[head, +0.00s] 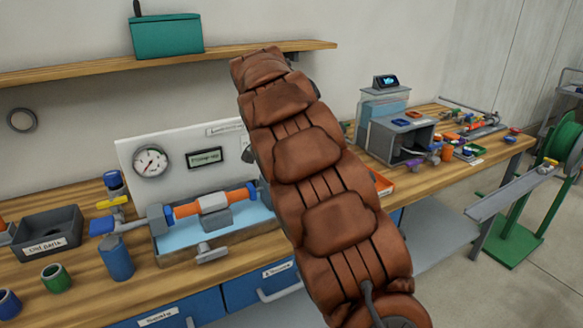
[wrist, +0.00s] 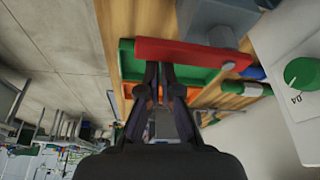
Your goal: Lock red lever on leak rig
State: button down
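The leak rig shows in the head view as a white panel (head: 185,150) with a round gauge (head: 150,161) and a small display, behind a water-filled tray with an orange pipe (head: 205,203). My brown arm covers the rig's right end, so the red lever and my gripper are hidden there. In the wrist view the red lever (wrist: 185,52) is a flat bar lying across the fingertips of my gripper (wrist: 159,68). The fingers converge to a narrow gap at the bar. I cannot tell whether they touch or grip it.
In the wrist view a white panel with a green knob (wrist: 301,73) stands at the right. In the head view a blue cup (head: 116,258) and a grey bin (head: 47,234) stand left of the rig. Valves and parts crowd the bench's far right end.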

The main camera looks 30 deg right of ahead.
jog(key=shift+a, duration=0.2)
jog(key=d, duration=0.4)
jog(key=v, duration=1)
jog(key=shift+w+d, duration=0.2)
jog(key=shift+w, duration=0.15)
jog(key=s+a+f+n+g+y+p, duration=0.1)
jog(key=s+a+f+n, duration=0.3)
jog(key=s, duration=0.9)
jog(key=s+a+f+n+y+p, duration=0.1)
jog(key=s+a+f+n+p, duration=0.3)
jog(key=s, duration=1)
jog(key=s+a+f+n+g+y+p, duration=0.1)
jog(key=s+a+f+n+p, duration=0.1)
jog(key=s+a+f+n, duration=0.2)
jog(key=s+a+n, duration=0.3)
jog(key=s+a, duration=0.3)
jog(key=s, duration=0.3)
jog(key=shift+s+a+n+g+y, duration=0.3)
jog(key=shift+y, duration=0.1)
